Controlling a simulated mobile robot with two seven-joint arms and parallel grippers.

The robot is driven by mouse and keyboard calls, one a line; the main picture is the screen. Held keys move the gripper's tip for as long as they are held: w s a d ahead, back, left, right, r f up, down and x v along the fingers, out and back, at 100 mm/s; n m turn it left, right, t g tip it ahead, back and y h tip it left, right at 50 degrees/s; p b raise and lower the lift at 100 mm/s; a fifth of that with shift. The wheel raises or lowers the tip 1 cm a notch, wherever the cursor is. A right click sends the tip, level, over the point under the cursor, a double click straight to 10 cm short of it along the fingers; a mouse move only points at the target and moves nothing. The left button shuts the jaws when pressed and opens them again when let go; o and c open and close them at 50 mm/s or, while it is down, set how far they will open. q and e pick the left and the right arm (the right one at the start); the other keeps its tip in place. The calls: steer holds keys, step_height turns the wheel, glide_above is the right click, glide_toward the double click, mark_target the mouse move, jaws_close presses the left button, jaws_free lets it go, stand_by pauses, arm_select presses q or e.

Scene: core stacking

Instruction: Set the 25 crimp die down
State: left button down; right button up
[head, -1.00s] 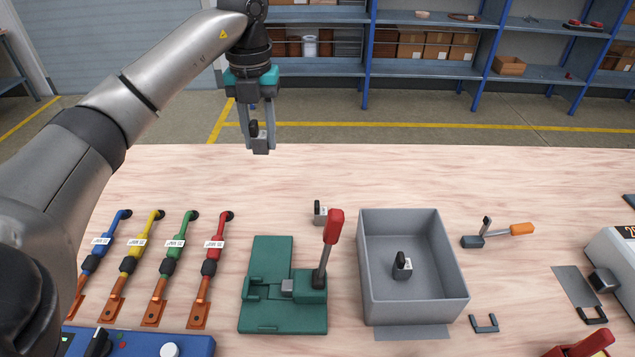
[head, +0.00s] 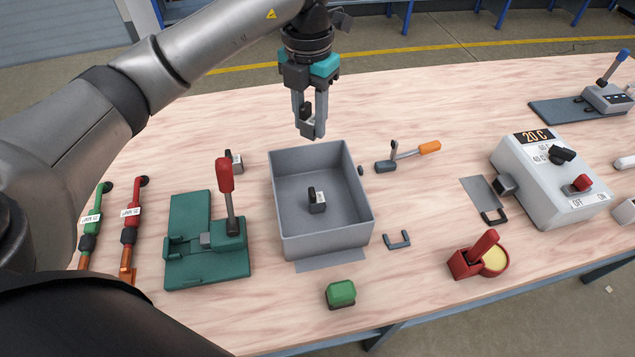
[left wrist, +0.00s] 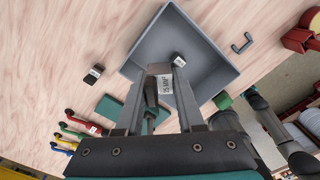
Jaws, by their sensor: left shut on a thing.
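My left gripper (head: 310,128) is shut on the 25 crimp die, a small grey block with a dark knob. In the left wrist view the die (left wrist: 165,84) sits between the fingertips, its white label reading 25 MM². It hangs in the air near the back wall of the grey bin (head: 366,205). A similar die (head: 317,207) stands on the bin floor, and it also shows in the left wrist view (left wrist: 179,60). Another die (head: 236,164) stands on the table behind the green press. My right gripper is not in view.
The green press (head: 180,262) with its red-handled lever stands left of the bin. An orange-handled lever tool (head: 428,148) lies to the right.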

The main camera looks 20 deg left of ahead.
arm_select(q)
step_height(320, 180, down, 10)
steer(key=shift+f+b, duration=0.1)
steer(key=shift+b, duration=0.35)
step_height(320, 180, down, 4)
steer(key=shift+f+b, duration=0.2)
steer(key=shift+b, duration=0.1)
steer(key=shift+f, duration=0.3)
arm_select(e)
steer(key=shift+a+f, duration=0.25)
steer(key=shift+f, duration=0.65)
arm_select(q)
steer(key=shift+f, duration=0.15)
steer(key=c, duration=0.5)
jaws_free()
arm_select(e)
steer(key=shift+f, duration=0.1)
